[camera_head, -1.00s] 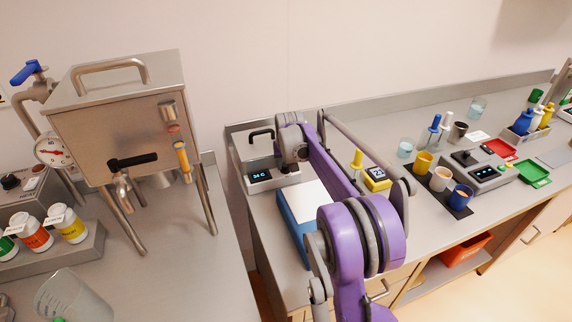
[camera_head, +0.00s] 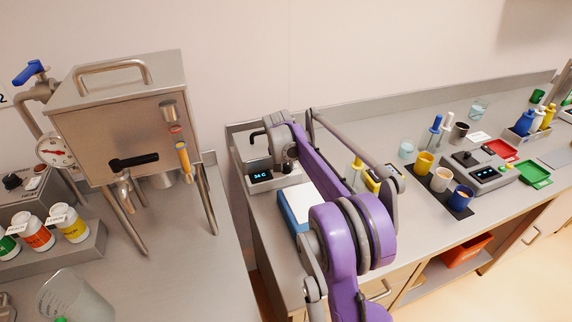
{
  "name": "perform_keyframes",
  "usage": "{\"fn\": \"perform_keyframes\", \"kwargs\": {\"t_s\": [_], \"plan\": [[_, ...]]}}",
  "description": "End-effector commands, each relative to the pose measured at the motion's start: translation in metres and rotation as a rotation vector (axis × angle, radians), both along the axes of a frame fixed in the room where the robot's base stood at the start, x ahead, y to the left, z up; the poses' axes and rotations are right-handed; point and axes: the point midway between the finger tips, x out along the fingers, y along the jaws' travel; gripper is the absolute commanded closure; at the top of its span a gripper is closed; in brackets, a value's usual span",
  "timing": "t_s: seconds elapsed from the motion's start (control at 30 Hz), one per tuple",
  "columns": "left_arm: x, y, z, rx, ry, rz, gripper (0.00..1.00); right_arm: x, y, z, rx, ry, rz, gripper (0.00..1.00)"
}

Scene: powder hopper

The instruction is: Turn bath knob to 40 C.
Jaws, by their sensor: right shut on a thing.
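The bath (camera_head: 262,186) is a grey metal box on the bench, left of the middle of the view. Its dark display (camera_head: 260,175) reads what looks like 34 C in blue. My right gripper (camera_head: 288,165) is at the bath's front, just right of the display, at the end of my purple arm. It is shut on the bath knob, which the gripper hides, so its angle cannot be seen. My left gripper is out of view.
A blue box with a white top (camera_head: 297,203) lies in front of the bath, close to my arm. A steel hopper (camera_head: 125,125) on legs stands left. Cups (camera_head: 440,179) and a scale (camera_head: 483,175) stand right.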

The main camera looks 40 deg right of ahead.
Motion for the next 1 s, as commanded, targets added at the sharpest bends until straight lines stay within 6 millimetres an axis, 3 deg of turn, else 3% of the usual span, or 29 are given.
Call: {"fn": "perform_keyframes", "kwargs": {"t_s": [0.13, 0.17, 0.3, 1.0], "plan": [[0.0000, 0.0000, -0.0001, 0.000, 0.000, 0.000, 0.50, -0.0002, 0.0004, -0.0004, 0.001, 0.001, 0.001, 1.00], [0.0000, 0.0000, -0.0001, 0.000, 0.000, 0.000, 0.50, -0.0002, 0.0004, -0.0004, 0.001, 0.001, 0.001, 0.61], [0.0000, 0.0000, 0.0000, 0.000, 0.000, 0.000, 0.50, -0.0002, 0.0002, -0.0003, 0.001, 0.001, 0.001, 0.37], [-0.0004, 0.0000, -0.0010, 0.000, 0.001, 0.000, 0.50, 0.0001, -0.0002, 0.0002, 0.000, -0.003, 0.062, 0.37]]}}
